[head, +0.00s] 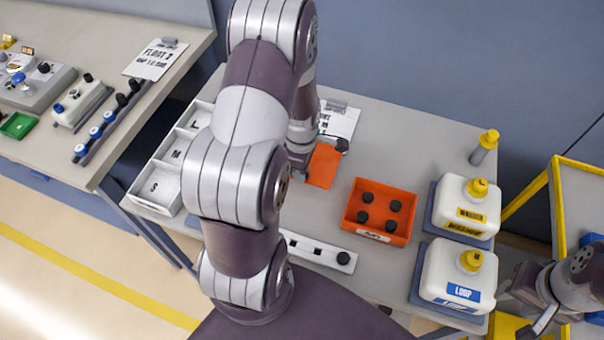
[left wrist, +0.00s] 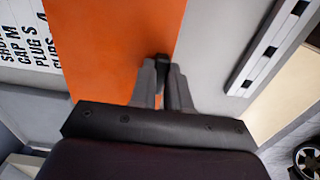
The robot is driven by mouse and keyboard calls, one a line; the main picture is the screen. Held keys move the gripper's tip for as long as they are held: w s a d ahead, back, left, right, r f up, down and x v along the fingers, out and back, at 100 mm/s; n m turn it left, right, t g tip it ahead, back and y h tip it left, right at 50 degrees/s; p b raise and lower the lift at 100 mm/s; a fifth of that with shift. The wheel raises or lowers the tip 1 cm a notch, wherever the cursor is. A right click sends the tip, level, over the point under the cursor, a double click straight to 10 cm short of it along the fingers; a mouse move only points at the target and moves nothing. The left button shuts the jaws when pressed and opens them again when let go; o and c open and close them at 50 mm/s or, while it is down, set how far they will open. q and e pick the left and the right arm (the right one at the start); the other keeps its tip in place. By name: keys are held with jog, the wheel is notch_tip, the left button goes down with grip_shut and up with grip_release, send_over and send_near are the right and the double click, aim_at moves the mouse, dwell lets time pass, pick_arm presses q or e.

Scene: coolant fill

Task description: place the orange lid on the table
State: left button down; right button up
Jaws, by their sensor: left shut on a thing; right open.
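The orange lid (head: 323,166) is a flat orange panel at the middle of the table (head: 430,135), partly hidden behind my left arm. It fills much of the left wrist view (left wrist: 115,45). My left gripper (left wrist: 163,75) is shut on the lid at a small black piece by its edge. In the head view the left fingers are mostly hidden by the arm. I cannot tell whether the lid touches the tabletop. My right gripper (head: 542,325) is open and empty at the lower right, beside the table.
An orange tray (head: 350,213) with several black plugs stands right of the lid. A white slotted strip (head: 320,251) lies in front. Two white jugs (head: 450,210) with yellow caps stand at right. A white compartment box (head: 150,190) is at left, a paper sheet (head: 340,122) behind.

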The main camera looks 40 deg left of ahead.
pick_arm(q)
notch_tip(320, 180, down, 3)
jog(key=shift+d+f, duration=0.1)
jog(key=shift+d, duration=0.05)
jog(key=shift+f, duration=0.3)
jog(key=shift+f, duration=0.2)
jog(key=c, duration=1.1)
grip_release()
jog(key=shift+r, duration=0.1)
